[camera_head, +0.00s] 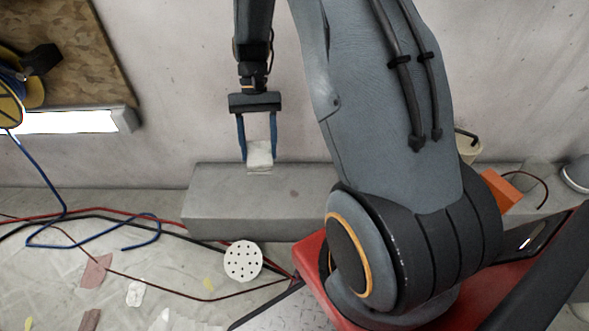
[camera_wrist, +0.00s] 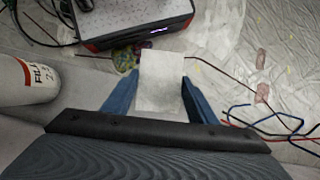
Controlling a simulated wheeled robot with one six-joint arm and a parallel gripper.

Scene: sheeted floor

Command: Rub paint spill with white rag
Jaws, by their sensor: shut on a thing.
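My gripper (camera_head: 258,150) has its two blue fingers closed on a white rag (camera_head: 260,156), a small pale block-like piece. It hangs over the top of a long grey ledge (camera_head: 225,200) by the wall; I cannot tell whether the rag touches it. In the wrist view the rag (camera_wrist: 161,80) sits between the fingers (camera_wrist: 160,95) and hides what lies beneath. I cannot make out a clear paint spill; a multicoloured patch (camera_wrist: 125,56) shows just left of the rag in the wrist view.
A white can (camera_wrist: 28,82) stands at the left in the wrist view. Red, black and blue cables (camera_head: 130,240) cross the sheeted floor. A perforated white disc (camera_head: 243,261) lies before the ledge. Pink scraps (camera_head: 96,270) lie at left. An orange object (camera_head: 500,190) is behind my arm.

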